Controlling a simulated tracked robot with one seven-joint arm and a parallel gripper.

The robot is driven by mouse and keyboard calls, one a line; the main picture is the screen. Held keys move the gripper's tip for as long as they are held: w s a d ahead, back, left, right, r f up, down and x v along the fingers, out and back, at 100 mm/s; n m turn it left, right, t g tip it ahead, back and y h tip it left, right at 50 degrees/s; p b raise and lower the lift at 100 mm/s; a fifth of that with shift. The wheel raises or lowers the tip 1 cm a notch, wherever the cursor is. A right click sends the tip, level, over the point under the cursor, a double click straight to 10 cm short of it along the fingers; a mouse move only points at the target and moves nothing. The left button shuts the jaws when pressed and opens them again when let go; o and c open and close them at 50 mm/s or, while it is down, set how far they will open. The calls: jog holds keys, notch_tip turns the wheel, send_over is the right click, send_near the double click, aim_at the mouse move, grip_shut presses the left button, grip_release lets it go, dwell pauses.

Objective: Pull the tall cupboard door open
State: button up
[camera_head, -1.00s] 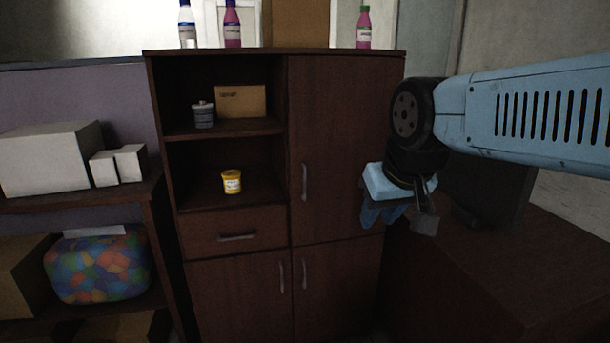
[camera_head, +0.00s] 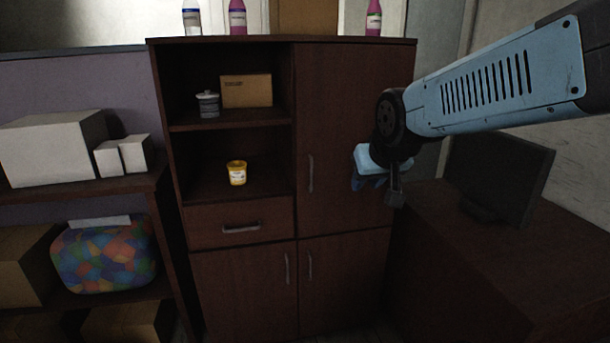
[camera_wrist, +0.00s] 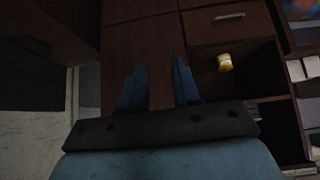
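The tall cupboard door (camera_head: 350,130) is the upper right door of the dark brown cupboard. It is shut. Its vertical metal handle (camera_head: 311,173) is near the door's left edge. My gripper (camera_head: 366,182) is in front of the door's right part, to the right of the handle and apart from it. In the wrist view the two blue fingers of my gripper (camera_wrist: 158,88) are spread apart with nothing between them. The dark door surface shows beyond them; I cannot make out the handle there.
Left of the door are open shelves with a yellow tub (camera_head: 236,172), a grey pot (camera_head: 207,103) and a cardboard box (camera_head: 246,91). A drawer (camera_head: 241,226) and lower doors are shut. A desk (camera_head: 470,260) with a dark monitor (camera_head: 500,175) stands at the right.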

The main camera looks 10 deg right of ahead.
jog(key=w+d+f+t, duration=0.1)
jog(key=w+f+t, duration=0.15)
jog(key=w, duration=0.65)
jog(key=w+d+f+t, duration=0.15)
jog(key=w+f, duration=0.25)
jog(key=w, duration=0.5)
jog(key=n+t+y, duration=0.2)
jog(key=t+y, duration=0.2)
jog(key=t, duration=0.1)
send_near(312, 174)
jog(key=shift+t, duration=0.3)
jog(key=x, duration=1)
jog(key=shift+w+f, duration=0.25)
jog(key=shift+w, duration=0.15)
grip_shut()
